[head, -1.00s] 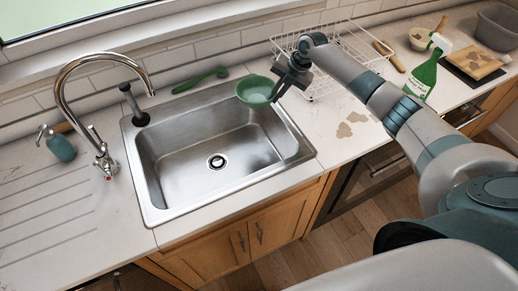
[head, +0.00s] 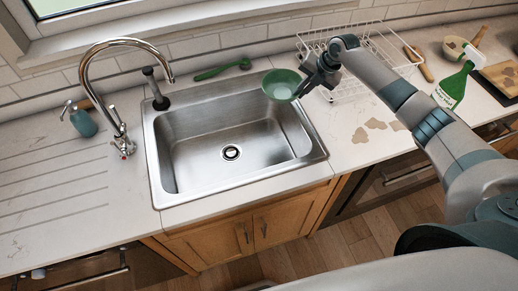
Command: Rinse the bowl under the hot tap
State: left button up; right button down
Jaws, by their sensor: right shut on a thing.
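The green bowl (head: 281,84) is held at its right rim by my right gripper (head: 301,90). The bowl is tilted with its inside facing me, and it appears above the right back part of the steel sink (head: 185,147). The chrome tap (head: 92,62) stands left of the sink, with its spout end near the sink's left back corner. A small red mark shows on the tap's base (head: 125,148). No water shows from the spout. My left gripper is not in view.
A dark plunger-like tool (head: 155,90) stands at the sink's back left corner. A green brush (head: 222,69) lies behind the sink. A teal soap bottle (head: 82,121) is left of the tap. A white wire rack (head: 375,62) and a green spray bottle (head: 454,84) are right. Brown stains (head: 375,125) mark the counter.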

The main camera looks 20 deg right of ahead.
aim_at(296, 98)
jog(key=shift+s+a+f+t+h+p, duration=0.2)
jog(key=shift+s+a+t+h+p, duration=0.15)
jog(key=shift+a, duration=0.2)
jog(key=shift+s+a+n+t+h+p, duration=0.3)
jog(key=shift+s+a+h+p, duration=0.1)
jog(key=shift+h+p, duration=0.1)
jog(key=shift+a+f, duration=0.1)
jog(key=shift+f, duration=0.05)
jog(key=shift+s+a+t+h, duration=0.45)
jog(key=shift+t, duration=0.1)
jog(key=shift+s+a+f, duration=0.1)
jog(key=shift+s+a, duration=0.05)
jog(key=shift+a, duration=0.05)
jog(key=shift+s+a+f+n+t+h, duration=0.15)
jog(key=shift+s+a+f+t+h, duration=0.25)
jog(key=shift+f, duration=0.25)
jog(key=shift+s+a+f+n+t+h, duration=0.25)
jog(key=shift+a+f+h, duration=0.1)
jog(key=shift+f, duration=0.3)
jog(key=shift+s+a+f+n+t+h, duration=0.1)
jog(key=shift+s+a+f+t+h, duration=0.3)
jog(key=shift+f, duration=0.25)
jog(key=shift+s+a+f+t, duration=0.25)
jog(key=shift+a+f, duration=0.1)
jog(key=shift+f, duration=0.05)
